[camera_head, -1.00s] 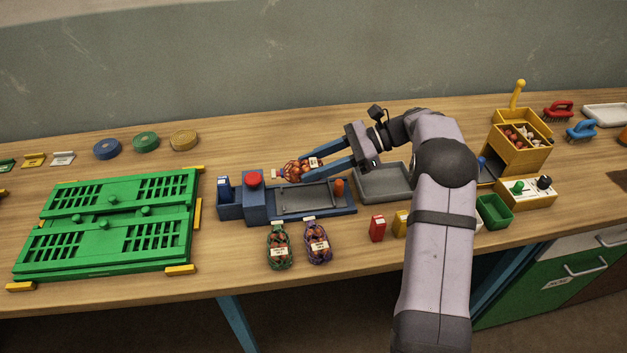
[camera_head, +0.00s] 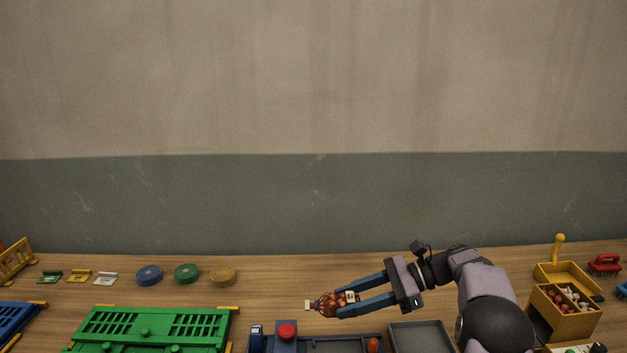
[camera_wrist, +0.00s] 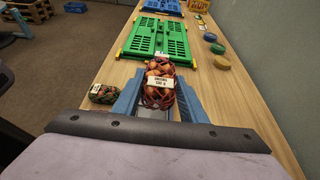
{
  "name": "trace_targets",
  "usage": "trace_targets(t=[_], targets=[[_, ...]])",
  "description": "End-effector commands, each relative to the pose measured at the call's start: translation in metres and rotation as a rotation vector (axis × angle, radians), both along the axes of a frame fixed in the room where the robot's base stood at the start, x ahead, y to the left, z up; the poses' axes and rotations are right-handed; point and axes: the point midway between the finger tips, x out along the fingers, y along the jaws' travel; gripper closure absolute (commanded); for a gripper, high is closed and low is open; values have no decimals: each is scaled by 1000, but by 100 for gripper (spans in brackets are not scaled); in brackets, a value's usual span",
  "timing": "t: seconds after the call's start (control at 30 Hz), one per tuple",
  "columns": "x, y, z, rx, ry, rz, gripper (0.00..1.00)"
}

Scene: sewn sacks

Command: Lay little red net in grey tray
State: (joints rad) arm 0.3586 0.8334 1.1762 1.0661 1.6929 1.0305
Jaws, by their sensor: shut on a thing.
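The little red net (camera_head: 334,305) is a small mesh sack of reddish-brown round goods with a white label. My gripper (camera_head: 352,301) is shut on it, its blue fingers on both sides, and holds it above the blue machine bed. In the wrist view the net (camera_wrist: 159,84) sits between the fingers, its label facing the camera. The grey tray (camera_head: 421,338) is at the bottom of the head view, to the right of the blue machine and below my gripper. Its front part is cut off by the frame edge.
The blue machine with a red button (camera_head: 287,331) stands left of the tray. A green folded crate (camera_head: 150,330) lies further left. A yellow box (camera_head: 563,306) stands at the right. In the wrist view a green net (camera_wrist: 103,94) lies left of my gripper.

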Motion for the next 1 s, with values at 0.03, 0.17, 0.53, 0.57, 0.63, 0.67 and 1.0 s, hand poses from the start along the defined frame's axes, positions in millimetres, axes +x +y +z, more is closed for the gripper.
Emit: trace_targets(t=[0.03, 0.17, 0.53, 0.57, 0.63, 0.67, 1.0], targets=[[0, 0, 0, 1, 0, 0, 91], [0, -2, -3, 1, 1, -4, 91], [-2, -34, -11, 0, 1, -77, 91], [-3, -36, -10, 0, -1, -91, 91], [2, -41, -9, 0, -2, -154, 91], [7, -44, -9, 0, 0, -191, 91], [84, -87, -19, 3, 6, -666, 91]])
